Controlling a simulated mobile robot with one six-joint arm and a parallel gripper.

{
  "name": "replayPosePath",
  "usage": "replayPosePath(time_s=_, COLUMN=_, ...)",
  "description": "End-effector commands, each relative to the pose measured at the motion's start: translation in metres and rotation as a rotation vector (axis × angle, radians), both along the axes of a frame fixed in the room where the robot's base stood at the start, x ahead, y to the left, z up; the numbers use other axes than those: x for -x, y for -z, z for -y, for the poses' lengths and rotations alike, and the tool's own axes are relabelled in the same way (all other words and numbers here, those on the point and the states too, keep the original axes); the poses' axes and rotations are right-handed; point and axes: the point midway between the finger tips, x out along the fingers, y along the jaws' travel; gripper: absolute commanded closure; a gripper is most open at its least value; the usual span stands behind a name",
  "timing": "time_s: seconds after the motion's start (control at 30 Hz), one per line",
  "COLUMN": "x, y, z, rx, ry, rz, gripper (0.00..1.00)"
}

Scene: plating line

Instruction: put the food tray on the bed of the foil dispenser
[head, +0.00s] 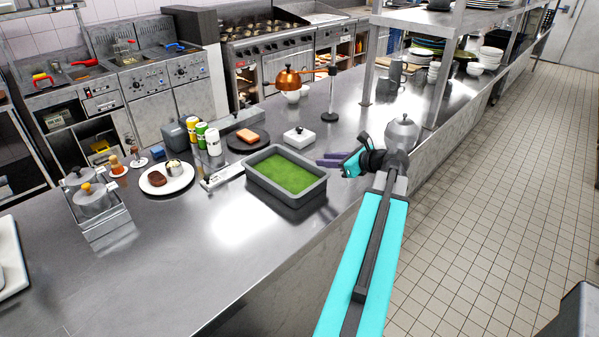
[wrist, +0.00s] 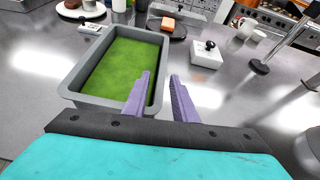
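The food tray (head: 262,188) is a grey rectangular pan holding a flat green filling, standing on the steel counter. In the wrist view the tray (wrist: 78,96) lies ahead and left. My gripper (head: 319,159) is open and empty near the tray's right end. In the wrist view my gripper (wrist: 161,77) has one purple finger overlapping the tray's inside and the other to the right of its wall; I cannot tell its height above the rim. A long grey box (head: 240,121) behind the tray may be the foil dispenser; I cannot tell for sure.
A copper lamp (head: 290,79) stands behind.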

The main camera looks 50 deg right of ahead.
Motion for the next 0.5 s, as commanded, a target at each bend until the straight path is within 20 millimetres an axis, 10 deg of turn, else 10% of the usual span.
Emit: replayPosePath(time_s=0.5, x=-0.026, y=-0.008, z=-0.003, rx=0.593, ry=-0.403, rz=-0.172, gripper=0.75)
